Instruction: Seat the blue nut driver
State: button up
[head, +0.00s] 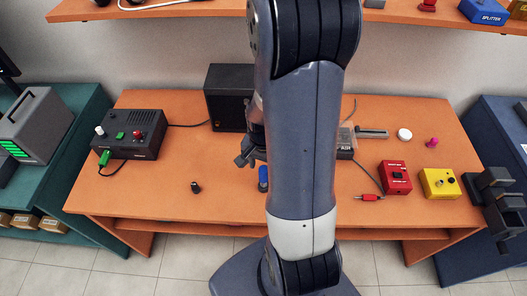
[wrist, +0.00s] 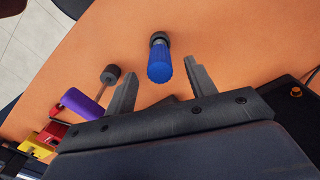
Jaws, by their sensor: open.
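The blue nut driver (wrist: 160,66) has a ribbed blue handle, and a dark round piece (wrist: 158,38) shows at its far end in the wrist view. I cannot tell whether the driver sits in that piece. In the head view the blue handle (head: 263,174) stands on the orange table, just left of my arm. My gripper (wrist: 162,70) is open, with its fingers apart on either side of the handle in the picture and no visible contact. In the head view my gripper (head: 247,153) is partly hidden by my arm.
A purple-handled tool (wrist: 80,103) with a thin shaft and black round piece is left in the wrist view. A small black piece (head: 195,187) lies on the table (head: 225,205). A black control box (head: 130,134) stands left; red (head: 396,178) and yellow (head: 440,183) boxes stand right.

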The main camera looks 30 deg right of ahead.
notch_tip(320, 180, up, 9)
dwell(0.4)
dwell(0.4)
notch_tip(320, 180, down, 11)
jog(key=shift+f, duration=0.1)
jog(key=shift+r, duration=0.5)
jog(key=shift+f, duration=0.1)
